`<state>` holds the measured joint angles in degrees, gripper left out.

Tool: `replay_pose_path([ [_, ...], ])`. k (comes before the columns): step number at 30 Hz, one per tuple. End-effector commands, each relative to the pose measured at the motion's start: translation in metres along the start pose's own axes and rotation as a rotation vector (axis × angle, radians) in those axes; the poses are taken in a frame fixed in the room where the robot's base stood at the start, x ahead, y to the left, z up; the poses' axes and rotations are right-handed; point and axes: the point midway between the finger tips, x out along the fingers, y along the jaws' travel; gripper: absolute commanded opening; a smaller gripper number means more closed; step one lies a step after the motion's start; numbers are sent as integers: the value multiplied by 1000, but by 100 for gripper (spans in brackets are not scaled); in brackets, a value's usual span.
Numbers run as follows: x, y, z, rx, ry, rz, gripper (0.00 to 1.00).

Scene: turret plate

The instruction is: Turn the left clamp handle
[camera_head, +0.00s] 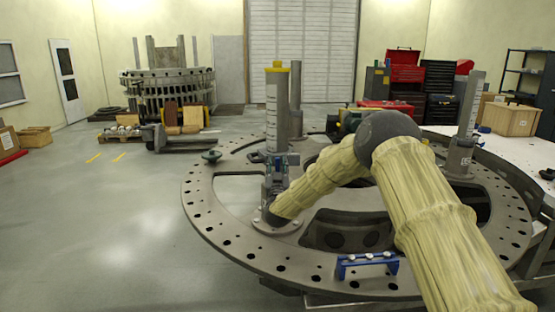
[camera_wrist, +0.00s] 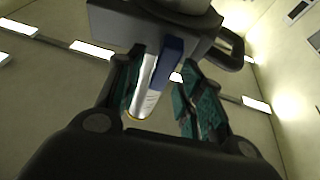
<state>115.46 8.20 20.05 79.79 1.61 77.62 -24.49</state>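The left clamp is a tall grey post (camera_head: 277,110) with a yellow top, standing on the near left part of the turret plate (camera_head: 205,205). My gripper (camera_head: 276,162) is upright against the lower part of this post and points up. In the wrist view, my gripper (camera_wrist: 165,85) has its two teal-padded fingers spread apart. The handle is not clearly distinguishable in the head view.
A second clamp post (camera_head: 468,115) stands at the right of the plate, another post (camera_head: 296,95) behind the left one. A blue bracket (camera_head: 367,264) sits on the front rim. A pallet jack (camera_head: 180,142) stands behind left.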

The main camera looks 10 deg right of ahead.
Motion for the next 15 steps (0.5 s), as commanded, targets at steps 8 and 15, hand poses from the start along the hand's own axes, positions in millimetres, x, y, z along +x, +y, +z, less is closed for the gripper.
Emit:
replay_pose_path([
  [8,14,2,0,-1,-1,2,38],
  [15,14,2,1,-1,-1,1,38],
])
